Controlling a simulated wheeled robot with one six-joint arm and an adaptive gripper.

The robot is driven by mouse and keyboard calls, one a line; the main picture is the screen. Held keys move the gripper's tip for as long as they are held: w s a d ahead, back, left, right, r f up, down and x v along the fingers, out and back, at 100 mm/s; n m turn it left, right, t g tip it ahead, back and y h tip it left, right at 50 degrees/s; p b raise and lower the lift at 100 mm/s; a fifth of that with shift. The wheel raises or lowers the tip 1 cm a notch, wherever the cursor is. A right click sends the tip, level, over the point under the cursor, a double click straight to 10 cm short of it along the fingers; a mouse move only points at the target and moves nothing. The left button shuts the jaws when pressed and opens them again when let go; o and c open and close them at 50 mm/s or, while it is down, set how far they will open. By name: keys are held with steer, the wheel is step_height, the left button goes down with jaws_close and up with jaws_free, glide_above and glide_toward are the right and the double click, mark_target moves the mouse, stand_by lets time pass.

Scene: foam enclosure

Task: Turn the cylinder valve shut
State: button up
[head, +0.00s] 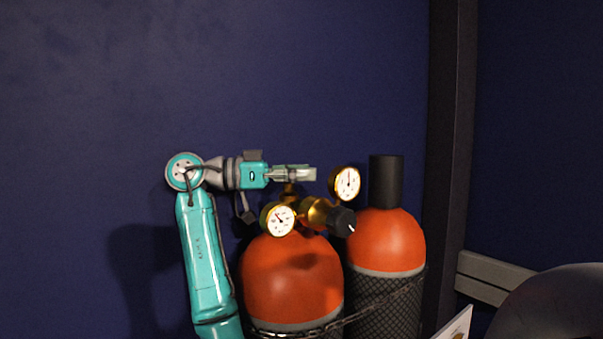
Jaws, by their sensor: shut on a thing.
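An orange-topped gas cylinder (292,280) stands upright at the centre bottom of the head view. A brass regulator (316,211) with a black knob (342,222) and two round gauges, one at the left (278,219) and one at the upper right (345,183), is fitted on its top. My gripper (303,173) reaches in level from the left, just above the brass valve stem (289,190). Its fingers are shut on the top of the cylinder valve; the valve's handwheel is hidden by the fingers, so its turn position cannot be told.
A second orange cylinder (386,240) with a black cap (386,181) stands close at the right. A chain (377,303) runs across both cylinders. A dark blue wall is behind, with a dark post (450,130) and a grey rail (492,277) at the right.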

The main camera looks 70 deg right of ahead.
steer(key=shift+w, duration=0.15)
stand_by(0.3)
steer(key=o, duration=1)
steer(key=shift+a, duration=0.1)
steer(key=shift+r, duration=0.6)
step_height(320, 180, up, 9)
steer(key=shift+f, duration=0.1)
